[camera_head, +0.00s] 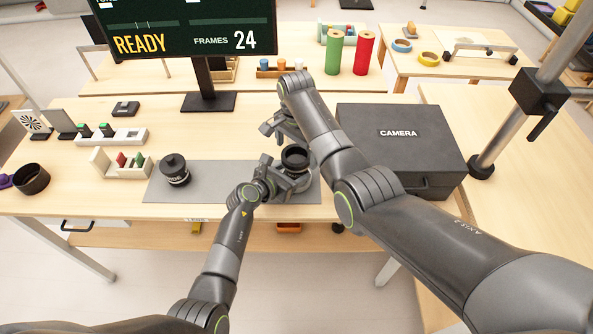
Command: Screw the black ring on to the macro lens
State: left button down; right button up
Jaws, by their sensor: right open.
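A dark round piece (295,156), with a black rim and a dark opening, stands upright at the right part of the grey mat. It looks like the black ring at the top of the macro lens, but I cannot tell where ring and lens meet. My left gripper (284,178) is at its near left side, with fingers around a paler lower part; I cannot tell whether they are closed on it. My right gripper (276,127) is open and empty, just behind and above the dark piece. My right forearm hides part of the area to its right.
A black lens (174,170) with white lettering stands on the left of the grey mat (220,185). A black camera case (400,140) is to the right. A screen on a stand (207,100) is behind. A black open cylinder (31,178) stands at the far left.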

notch_tip(320, 180, up, 10)
jog(key=shift+r, duration=0.15)
pick_arm(q)
jog(key=shift+c, duration=1.5)
grip_release()
jog(key=shift+s+a+r, duration=0.25)
jog(key=shift+s+a, duration=0.15)
jog(key=shift+s, duration=0.05)
jog(key=v, duration=1.6)
jog(key=shift+s+a+f, duration=0.15)
pick_arm(e)
jog(key=shift+a, duration=0.1)
